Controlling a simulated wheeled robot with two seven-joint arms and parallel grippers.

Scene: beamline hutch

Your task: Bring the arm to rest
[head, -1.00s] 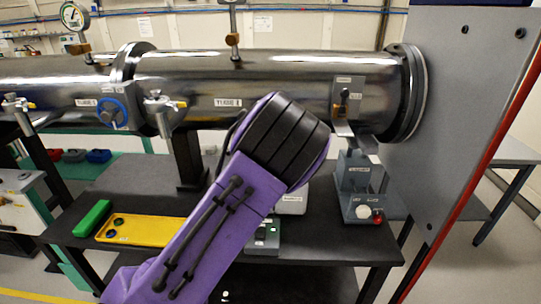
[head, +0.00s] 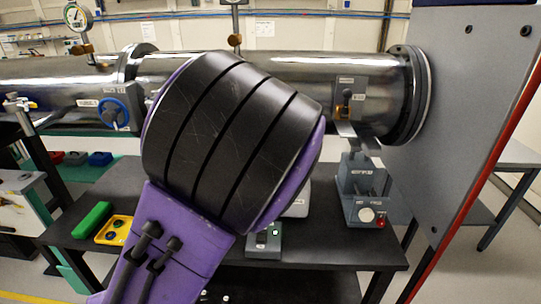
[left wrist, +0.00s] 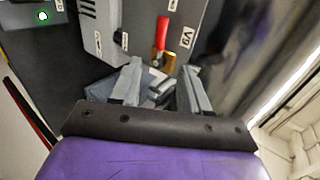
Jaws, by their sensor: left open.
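My left gripper (left wrist: 160,88) shows in the left wrist view, its two grey fingers apart with nothing clearly held. Small grey parts show between the fingers, too unclear to name. In the head view my purple arm with its black banded joint rises from the lower left and covers the middle of the scene.
A steel beam pipe (head: 295,70) runs behind my arm, with a valve box (head: 349,97) on its right part. The dark table (head: 340,248) carries a grey control box (head: 363,205), a green block (head: 92,220) and a yellow tray (head: 100,236). A grey panel (head: 455,120) stands at right.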

